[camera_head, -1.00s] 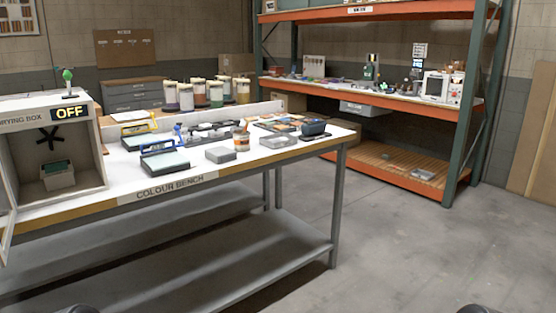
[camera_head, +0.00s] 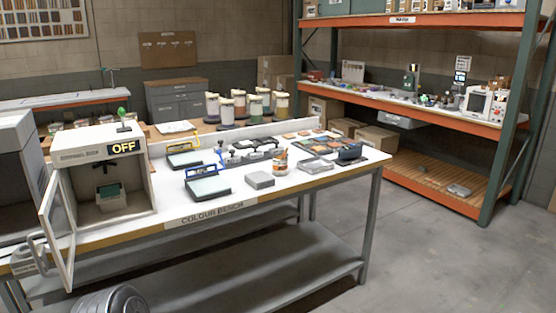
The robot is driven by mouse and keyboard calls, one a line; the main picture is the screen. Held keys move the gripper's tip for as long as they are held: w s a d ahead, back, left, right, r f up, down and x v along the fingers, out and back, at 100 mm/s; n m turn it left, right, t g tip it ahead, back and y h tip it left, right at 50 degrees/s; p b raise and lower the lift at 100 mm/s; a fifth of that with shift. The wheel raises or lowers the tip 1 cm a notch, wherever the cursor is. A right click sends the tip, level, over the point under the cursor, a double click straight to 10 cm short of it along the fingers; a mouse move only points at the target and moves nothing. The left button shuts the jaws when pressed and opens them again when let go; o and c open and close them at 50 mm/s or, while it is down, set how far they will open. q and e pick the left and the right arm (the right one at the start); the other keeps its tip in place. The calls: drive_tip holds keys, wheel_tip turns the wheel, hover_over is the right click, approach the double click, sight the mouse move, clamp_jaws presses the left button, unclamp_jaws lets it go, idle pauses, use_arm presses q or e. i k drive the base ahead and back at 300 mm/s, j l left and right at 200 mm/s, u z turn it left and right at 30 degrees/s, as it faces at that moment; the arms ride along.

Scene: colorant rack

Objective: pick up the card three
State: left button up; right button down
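Several coloured cards or swatches (camera_head: 313,143) lie at the right part of the white colour bench (camera_head: 230,207), in the head view. They are small here, and I cannot read any number, so I cannot tell which is card three. A dark block-shaped item (camera_head: 350,153) sits to their right, near the bench's right end.
An open drying box (camera_head: 103,175) marked OFF stands at the bench's left end, its glass door swung out front. A blue-framed tray (camera_head: 207,187), grey block (camera_head: 259,180) and orange-labelled tin (camera_head: 280,162) stand on the bench. Floor right of it is clear.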

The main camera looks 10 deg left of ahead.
sight(112, 192)
drive_tip(key=j+u, duration=0.4)
drive_tip(key=j, duration=0.5)
drive_tip(key=j+u, duration=0.35)
drive_tip(key=j, duration=0.6)
